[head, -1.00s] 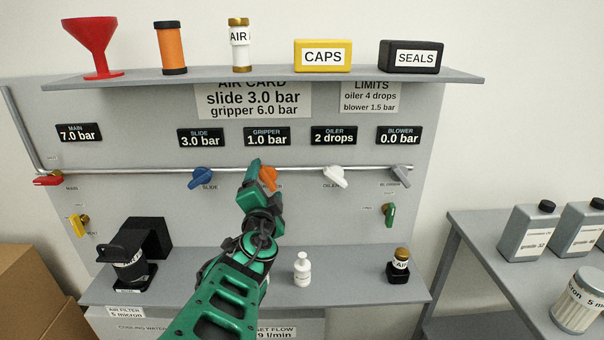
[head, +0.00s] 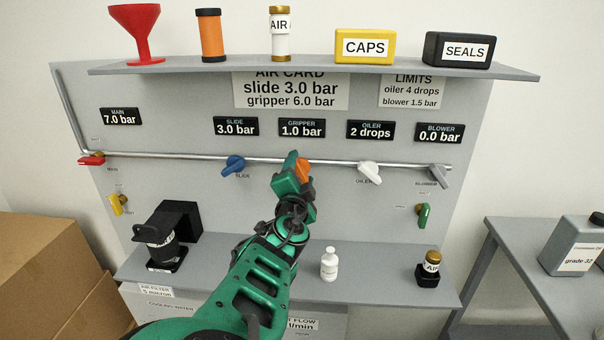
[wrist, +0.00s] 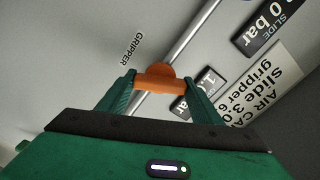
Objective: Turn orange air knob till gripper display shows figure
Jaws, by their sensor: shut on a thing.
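The orange air knob (head: 303,170) sits on the pipe below the gripper display (head: 301,128), which reads 1.0 bar. My gripper (head: 296,175) is shut on the orange knob. In the wrist view the orange knob (wrist: 160,80) lies between both green fingers (wrist: 160,88), beside the GRIPPER label. The air card (head: 290,92) above reads slide 3.0 bar and gripper 6.0 bar. In the wrist view the gripper display (wrist: 208,82) is partly hidden by a finger.
The blue slide knob (head: 234,164) is to the left and the white oiler knob (head: 369,172) to the right. The shelf (head: 520,76) overhangs above. A small white bottle (head: 329,263) stands on the ledge below, right of my arm.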

